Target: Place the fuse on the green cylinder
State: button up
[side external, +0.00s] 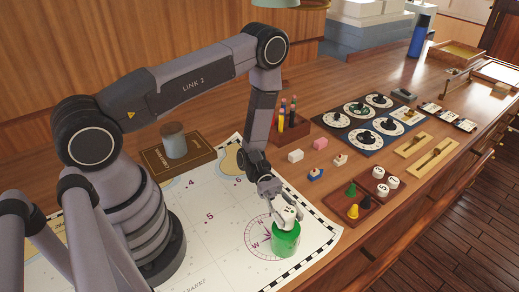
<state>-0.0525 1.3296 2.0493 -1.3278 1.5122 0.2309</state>
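The green cylinder (286,241) stands upright on the chart, near the printed compass rose. A small white piece with dark marks (286,213), which looks like the fuse, is at the top of the green cylinder. My gripper (284,214) points down over the cylinder, with its fingers around the white piece. At this size I cannot tell whether the fingers press on it, or whether it rests on the cylinder or is just above it. The fingers hide part of the white piece.
A tray with white numbered pieces and coloured cones (366,197) lies to the right. Small blocks (316,175) and a pen holder (288,130) stand behind. The chart (215,255) left of the cylinder is clear.

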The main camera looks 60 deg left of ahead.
jog(key=o, duration=0.4)
jog(key=shift+r, duration=0.1)
jog(key=shift+a+r, duration=0.1)
jog(key=shift+a, duration=0.1)
jog(key=w+a, duration=0.2)
jog(key=a, duration=0.9)
jog(key=s+a+r+m+g+y, duration=0.15)
jog(key=r+m+y, duration=0.35)
jog(key=r, duration=0.5)
jog(key=s+r+m+y, duration=0.2)
jog(key=r+m+y, duration=0.3)
jog(key=r, duration=0.4)
jog(key=shift+s+a+r+m+t+y, duration=0.85)
jog(key=shift+s+r+t+y, duration=0.4)
jog(key=shift+s+r+t, duration=0.65)
jog(key=shift+s+a+r+m+t+y, duration=0.65)
jog(key=shift+s+r+m+t+y, duration=0.55)
jog(key=shift+s+r+t, duration=0.8)
jog(key=shift+s+a+r+m+t+y, duration=0.8)
jog(key=shift+s+r+t+y, duration=0.55)
jog(key=shift+s+r, duration=0.65)
